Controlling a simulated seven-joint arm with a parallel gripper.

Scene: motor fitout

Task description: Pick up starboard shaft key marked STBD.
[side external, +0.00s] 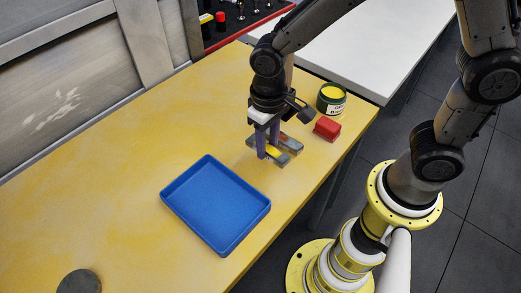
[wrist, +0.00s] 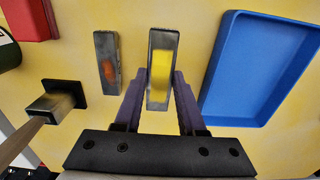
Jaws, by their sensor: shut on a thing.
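My gripper (side external: 267,154) is shut on a grey bar-shaped key with a yellow patch (wrist: 160,72), one purple finger on each long side. This key (side external: 274,154) also shows at the fingertips in the side view. I cannot tell if it touches the table or is just above it. A second, narrower-looking grey key with an orange-red patch (wrist: 107,62) lies left of it in the wrist view, apart from the fingers. It shows partly behind the gripper in the side view (side external: 291,143). No STBD lettering is legible on either key.
An empty blue tray (side external: 178,218) lies to the left on the yellow table (side external: 110,180). A red box (side external: 327,128) and a dark green can with a yellow top (side external: 331,104) stand behind to the right. A wooden-handled tool (wrist: 45,115) stands near the second key.

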